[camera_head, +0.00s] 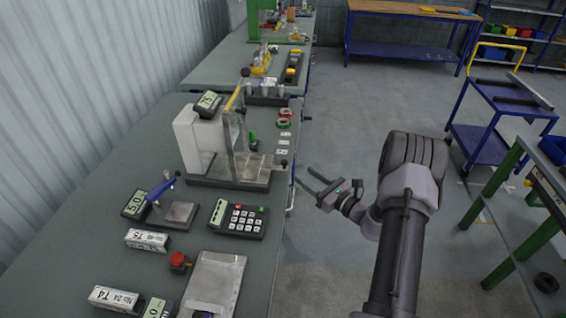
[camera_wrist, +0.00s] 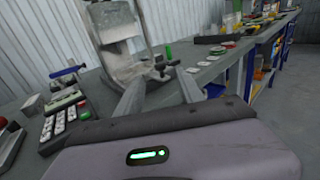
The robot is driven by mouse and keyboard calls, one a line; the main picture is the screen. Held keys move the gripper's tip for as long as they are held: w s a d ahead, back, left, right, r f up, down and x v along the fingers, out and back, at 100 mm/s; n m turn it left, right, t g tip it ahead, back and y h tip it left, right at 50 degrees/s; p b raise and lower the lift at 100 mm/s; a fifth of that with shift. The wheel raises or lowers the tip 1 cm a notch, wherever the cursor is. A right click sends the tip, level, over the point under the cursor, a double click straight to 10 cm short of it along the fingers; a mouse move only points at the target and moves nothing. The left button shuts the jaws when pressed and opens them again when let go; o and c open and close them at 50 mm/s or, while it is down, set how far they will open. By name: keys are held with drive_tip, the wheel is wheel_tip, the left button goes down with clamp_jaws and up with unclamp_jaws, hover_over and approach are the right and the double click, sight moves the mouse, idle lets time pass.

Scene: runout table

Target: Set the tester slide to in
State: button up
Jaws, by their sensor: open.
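The tester (camera_head: 196,140) stands on the left bench, with a white body, a clear upright panel and a dark base. A small display sits on top of it. It also shows in the wrist view (camera_wrist: 112,25). A small dark knob (camera_head: 284,163) sticks out at its right side, toward my gripper; I cannot tell for sure that it is the slide's handle. In the wrist view dark knobs (camera_wrist: 160,68) show between and beyond my fingertips. My gripper (camera_head: 304,176) is open and empty, to the right of the tester beside the bench edge, apart from the knob.
A keypad box (camera_head: 238,220), a blue-handled device (camera_head: 165,190), a red button (camera_head: 179,261) and labelled blocks (camera_head: 147,240) lie on the bench (camera_head: 95,195). A green button (camera_head: 252,140) stands near the tester's panel. A blue cart (camera_head: 478,145) stands farther right.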

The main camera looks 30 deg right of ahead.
sight(287, 163)
drive_tip(key=b+x, duration=0.1)
drive_tip(key=x, duration=1)
drive_tip(key=shift+b, duration=0.3)
drive_tip(key=shift+s, duration=0.1)
clamp_jaws()
drive_tip(key=shift+a, duration=0.15)
idle(0.4)
